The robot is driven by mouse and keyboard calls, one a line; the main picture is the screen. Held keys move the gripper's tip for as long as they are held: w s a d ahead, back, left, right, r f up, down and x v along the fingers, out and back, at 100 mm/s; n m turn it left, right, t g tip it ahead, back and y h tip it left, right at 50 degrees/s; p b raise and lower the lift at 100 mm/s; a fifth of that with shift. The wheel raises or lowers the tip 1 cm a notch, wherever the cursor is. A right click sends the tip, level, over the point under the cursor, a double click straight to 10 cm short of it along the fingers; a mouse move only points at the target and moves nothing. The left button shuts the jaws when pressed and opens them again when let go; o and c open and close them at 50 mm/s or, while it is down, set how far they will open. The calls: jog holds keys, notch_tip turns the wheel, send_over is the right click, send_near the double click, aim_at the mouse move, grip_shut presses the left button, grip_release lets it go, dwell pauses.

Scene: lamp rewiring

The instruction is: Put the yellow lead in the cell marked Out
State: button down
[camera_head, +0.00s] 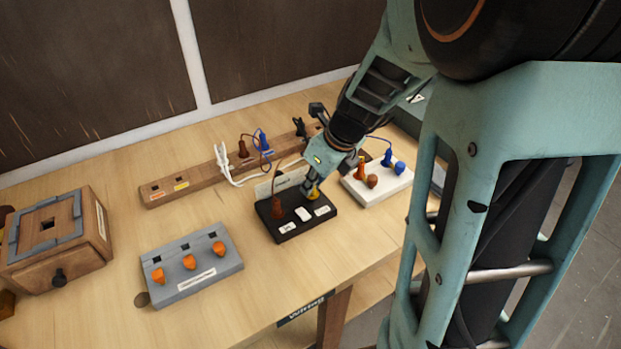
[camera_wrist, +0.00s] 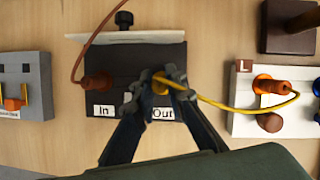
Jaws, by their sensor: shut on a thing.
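My gripper (camera_wrist: 166,78) is shut on the plug end of the yellow lead (camera_wrist: 215,102). The plug is directly behind the Out label (camera_wrist: 163,114) on the black block (camera_wrist: 135,63). I cannot tell whether it is seated in that cell or just above it. The yellow lead runs right to the white block marked L (camera_wrist: 240,122). A brown plug (camera_wrist: 97,83) stands behind the In label (camera_wrist: 103,111). In the head view my gripper (camera_head: 312,188) is over the right part of the black block (camera_head: 290,229), with a little yellow showing.
A grey block with orange switches (camera_head: 190,268) is left of the black block. A wooden box (camera_head: 100,222) stands at far left. A long wooden strip (camera_head: 200,177) with plugs and cables lies behind. The white block (camera_head: 378,190) is close on the right. Table front is clear.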

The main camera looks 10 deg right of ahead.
jog(key=shift+f+b, duration=0.3)
jog(key=shift+f, duration=0.25)
dwell(0.4)
jog(key=c, duration=1.9)
grip_release()
jog(key=shift+r, duration=0.1)
